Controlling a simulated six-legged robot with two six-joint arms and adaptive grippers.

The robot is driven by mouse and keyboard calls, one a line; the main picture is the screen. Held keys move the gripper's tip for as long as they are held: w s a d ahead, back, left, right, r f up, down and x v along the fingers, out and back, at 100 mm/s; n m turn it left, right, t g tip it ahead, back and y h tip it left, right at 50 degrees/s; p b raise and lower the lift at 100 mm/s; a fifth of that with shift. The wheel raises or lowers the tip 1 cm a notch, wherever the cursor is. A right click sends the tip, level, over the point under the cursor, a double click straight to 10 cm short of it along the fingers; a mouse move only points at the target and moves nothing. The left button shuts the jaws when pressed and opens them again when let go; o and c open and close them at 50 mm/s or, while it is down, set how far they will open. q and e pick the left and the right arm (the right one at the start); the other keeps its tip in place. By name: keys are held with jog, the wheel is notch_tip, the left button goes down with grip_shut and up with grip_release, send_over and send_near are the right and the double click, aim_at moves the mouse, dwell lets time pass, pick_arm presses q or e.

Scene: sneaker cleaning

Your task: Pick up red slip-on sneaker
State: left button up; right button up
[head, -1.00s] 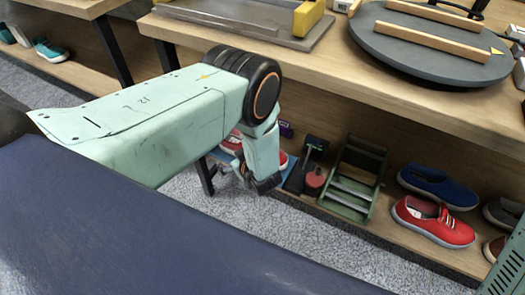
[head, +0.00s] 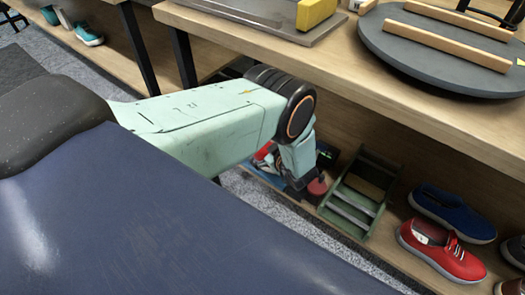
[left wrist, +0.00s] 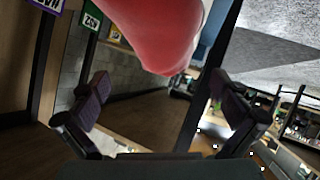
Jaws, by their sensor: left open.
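A red sneaker with white parts (head: 264,153) shows partly behind my left forearm on the lower shelf, mostly hidden. A second red sneaker with a white sole (head: 440,250) lies in plain view at the right of that shelf. My left gripper (head: 294,184) is low beside the partly hidden sneaker; my arm covers much of it. In the left wrist view its two fingers (left wrist: 158,90) are spread apart. A large red rounded surface, apparently the sneaker (left wrist: 165,35), fills the top middle, beyond the fingers. I cannot tell whether they touch it. My right gripper is out of view.
A green rack (head: 355,195) stands right of my gripper, with a small red-topped item (head: 317,187) between. A blue sneaker (head: 450,212) lies behind the plain red one. The tabletop (head: 350,70) overhangs the shelf and carries a round grey turntable (head: 430,60).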

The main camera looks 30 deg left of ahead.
pick_arm(q)
jog(key=b+x, duration=0.3)
jog(key=x, duration=0.2)
jog(key=shift+s+a+f, duration=0.1)
jog(key=shift+a+f, duration=0.1)
jog(key=shift+r, duration=0.15)
jog(key=shift+c, duration=0.4)
jog(key=c, duration=1.5)
jog(key=shift+o, duration=0.2)
jog(key=shift+r, duration=0.1)
